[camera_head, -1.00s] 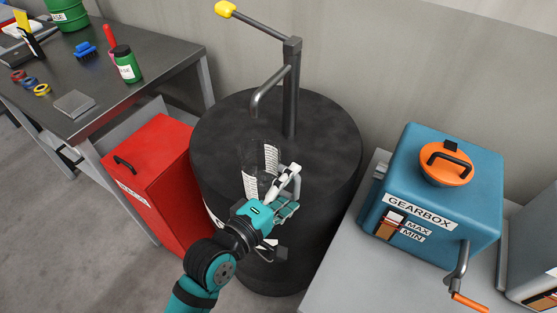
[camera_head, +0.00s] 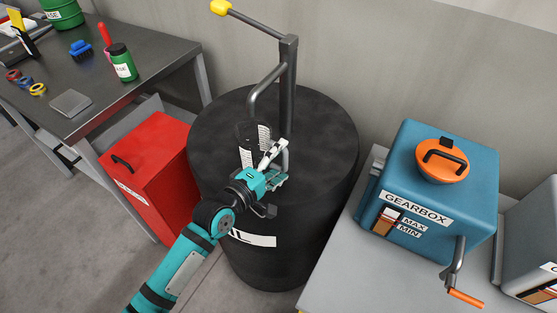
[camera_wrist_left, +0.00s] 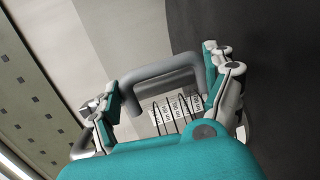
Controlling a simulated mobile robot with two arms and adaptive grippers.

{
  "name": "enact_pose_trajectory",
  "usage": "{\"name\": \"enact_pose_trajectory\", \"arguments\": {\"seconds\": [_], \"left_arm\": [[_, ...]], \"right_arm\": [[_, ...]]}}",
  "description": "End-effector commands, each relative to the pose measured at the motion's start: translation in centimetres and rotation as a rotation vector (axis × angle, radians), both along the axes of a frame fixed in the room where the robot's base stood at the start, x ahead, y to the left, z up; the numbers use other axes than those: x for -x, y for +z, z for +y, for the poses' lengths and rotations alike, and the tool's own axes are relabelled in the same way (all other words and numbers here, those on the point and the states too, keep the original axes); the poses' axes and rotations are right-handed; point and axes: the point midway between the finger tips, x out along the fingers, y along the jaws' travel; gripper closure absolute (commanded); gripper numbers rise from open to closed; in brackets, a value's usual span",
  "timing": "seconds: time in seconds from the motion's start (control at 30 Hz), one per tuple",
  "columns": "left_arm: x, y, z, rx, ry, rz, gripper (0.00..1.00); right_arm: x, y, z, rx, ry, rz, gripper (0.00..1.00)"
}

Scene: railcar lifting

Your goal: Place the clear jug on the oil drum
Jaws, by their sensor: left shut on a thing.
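The clear jug (camera_head: 264,136) is see-through, with white scale labels, and shows over the top of the black oil drum (camera_head: 322,130), below the bent spout. I cannot tell whether its base touches the drum. My left gripper (camera_head: 274,156) is at the near side of the jug and shut on it. In the left wrist view a grey handle (camera_wrist_left: 160,72) spans between the fingers (camera_wrist_left: 170,95), and the jug's labels (camera_wrist_left: 175,112) show behind it. The gripper hides part of the jug. My right gripper is not in view.
A dark pump post (camera_head: 288,85) with a bent spout and a yellow-ended lever (camera_head: 220,7) rises from the drum. A red cabinet (camera_head: 150,175) stands left, beside a dark workbench (camera_head: 150,75). A blue gearbox (camera_head: 440,190) sits on a grey table at right.

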Motion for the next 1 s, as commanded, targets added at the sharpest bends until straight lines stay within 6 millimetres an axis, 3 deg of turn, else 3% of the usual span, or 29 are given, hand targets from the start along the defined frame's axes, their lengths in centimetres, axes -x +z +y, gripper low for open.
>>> {"name": "enact_pose_trajectory", "arguments": {"seconds": [0.17,0.2,0.3,0.67,1.0], "left_arm": [[0.0,-0.2,0.0,0.001,0.0,-0.001,0.7],[0.0,-0.2,0.0,0.001,0.0,0.001,0.13],[0.0,-0.2,0.0,0.001,0.0,0.001,0.0],[0.3,0.0,0.2,-0.001,0.0,0.001,0.0],[5.1,0.7,4.4,-0.003,-0.001,0.002,0.0]], "right_arm": [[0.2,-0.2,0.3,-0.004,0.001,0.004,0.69],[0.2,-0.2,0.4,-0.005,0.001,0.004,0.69],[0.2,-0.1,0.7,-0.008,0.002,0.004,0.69],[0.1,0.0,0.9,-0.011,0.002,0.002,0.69],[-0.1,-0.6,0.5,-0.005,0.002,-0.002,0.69]]}}
